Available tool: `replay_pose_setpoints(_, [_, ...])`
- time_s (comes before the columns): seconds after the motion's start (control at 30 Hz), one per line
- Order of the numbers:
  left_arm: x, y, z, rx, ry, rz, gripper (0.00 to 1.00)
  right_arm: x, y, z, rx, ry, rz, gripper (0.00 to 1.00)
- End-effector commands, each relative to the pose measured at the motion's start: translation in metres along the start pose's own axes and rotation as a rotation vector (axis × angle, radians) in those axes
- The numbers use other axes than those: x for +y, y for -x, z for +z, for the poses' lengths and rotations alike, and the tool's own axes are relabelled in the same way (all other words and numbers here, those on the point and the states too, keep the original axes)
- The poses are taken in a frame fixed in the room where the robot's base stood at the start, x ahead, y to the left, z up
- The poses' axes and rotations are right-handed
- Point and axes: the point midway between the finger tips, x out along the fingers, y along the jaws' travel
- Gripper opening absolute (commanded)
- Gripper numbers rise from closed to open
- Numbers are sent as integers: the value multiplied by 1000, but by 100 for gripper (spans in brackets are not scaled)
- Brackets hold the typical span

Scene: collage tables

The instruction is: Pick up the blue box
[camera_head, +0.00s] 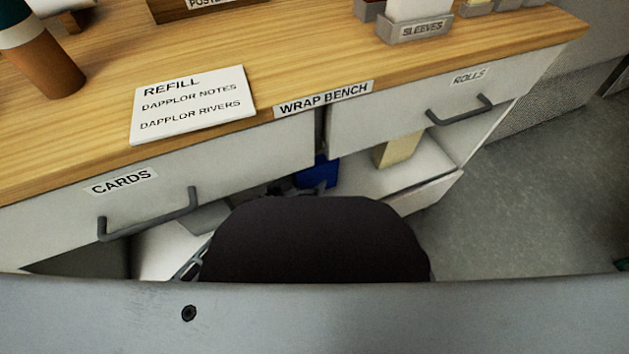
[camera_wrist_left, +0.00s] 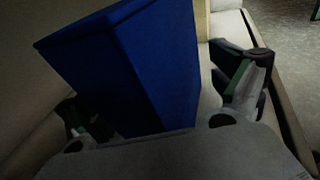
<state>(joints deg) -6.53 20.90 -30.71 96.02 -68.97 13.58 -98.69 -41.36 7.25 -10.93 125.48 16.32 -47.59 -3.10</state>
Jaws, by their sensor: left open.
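The blue box (camera_head: 322,172) shows only in part in the head view, inside the bench's open shelf, below the wooden top. In the left wrist view the blue box (camera_wrist_left: 130,60) fills the middle, large and tilted in the picture. My left gripper (camera_wrist_left: 150,88) is open, with one finger on each side of the box. I cannot tell whether the fingers touch it. In the head view my left gripper (camera_head: 298,190) is a small dark shape beside the box, mostly hidden by my own arm and body. My right gripper is out of view.
A beige box (camera_head: 397,150) stands on the shelf to the right of the blue one. Above are the bench top (camera_head: 290,60), the CARDS drawer (camera_head: 60,210) and the ROLLS drawer (camera_head: 390,115), both with protruding handles. Open floor (camera_head: 540,200) lies at the right.

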Motion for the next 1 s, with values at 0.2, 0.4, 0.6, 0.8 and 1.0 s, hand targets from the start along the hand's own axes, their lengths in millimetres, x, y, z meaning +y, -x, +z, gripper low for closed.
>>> replay_pose_setpoints(0.2, [0, -9, 0, 0, -1, 0, 94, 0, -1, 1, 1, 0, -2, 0])
replay_pose_setpoints(0.4, [0, -9, 0, 0, -1, 0, 94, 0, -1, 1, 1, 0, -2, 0])
replay_pose_setpoints(0.6, [0, -9, 0, 1, -1, 0, 94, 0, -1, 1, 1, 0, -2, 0])
replay_pose_setpoints(0.8, [0, -9, 0, 1, -1, 0, 77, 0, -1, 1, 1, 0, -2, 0])
replay_pose_setpoints(1.0, [0, -9, 0, 1, -1, 0, 51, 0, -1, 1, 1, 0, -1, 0])
